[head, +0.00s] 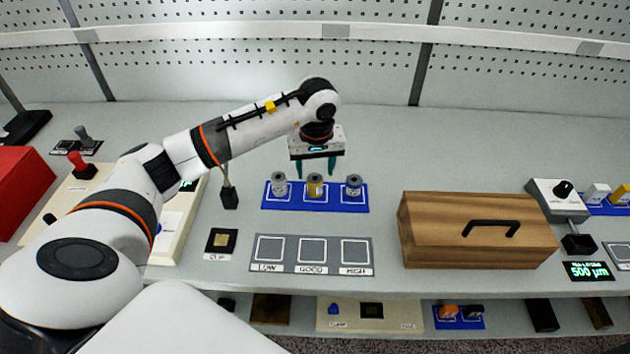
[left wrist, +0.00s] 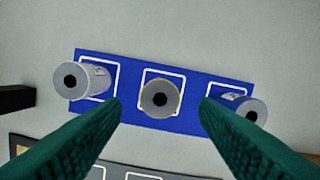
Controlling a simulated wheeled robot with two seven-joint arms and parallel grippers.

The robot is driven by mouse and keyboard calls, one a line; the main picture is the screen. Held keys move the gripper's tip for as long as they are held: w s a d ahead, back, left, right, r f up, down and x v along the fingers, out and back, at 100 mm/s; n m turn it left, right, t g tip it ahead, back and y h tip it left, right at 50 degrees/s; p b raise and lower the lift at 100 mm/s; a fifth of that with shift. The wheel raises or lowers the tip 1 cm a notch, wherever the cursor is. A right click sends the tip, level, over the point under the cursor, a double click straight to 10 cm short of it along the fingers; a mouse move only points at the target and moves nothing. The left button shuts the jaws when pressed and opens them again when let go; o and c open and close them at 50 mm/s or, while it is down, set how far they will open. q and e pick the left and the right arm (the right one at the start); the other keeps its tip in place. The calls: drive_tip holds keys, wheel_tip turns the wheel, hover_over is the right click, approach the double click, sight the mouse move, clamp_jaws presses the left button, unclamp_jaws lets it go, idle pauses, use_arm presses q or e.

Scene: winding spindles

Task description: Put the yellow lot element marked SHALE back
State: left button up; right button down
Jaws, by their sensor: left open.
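A yellow-banded spindle with a grey top (head: 315,186) stands upright in the middle square of a blue mat (head: 279,205). A grey spindle (head: 279,184) stands to its left and a blue-banded one (head: 353,186) to its right. My left gripper (head: 315,170) is open and empty above and behind the yellow spindle. In the left wrist view the yellow spindle (left wrist: 159,98) appears between the two green fingertips, with no contact visible. Another yellow piece (head: 622,195) sits on a blue mat at the far right edge. I cannot read SHALE on any piece. My right gripper is not in view.
A grey board (head: 314,269) with LOW, GOOD and HIGH squares lies in front of the mat. A wooden box with a black handle (head: 480,230) stands to its right. A black-based stand (head: 229,198) is left of the mat. A perforated wall rises behind.

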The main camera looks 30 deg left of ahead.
sight(316, 183)
use_arm(q)
wheel_tip(316, 183, up, 6)
drive_tip(key=b, duration=0.1)
drive_tip(key=shift+s+d+r, duration=0.25)
drive_tip(key=shift+s, duration=0.05)
drive_tip(key=shift+f, duration=0.1)
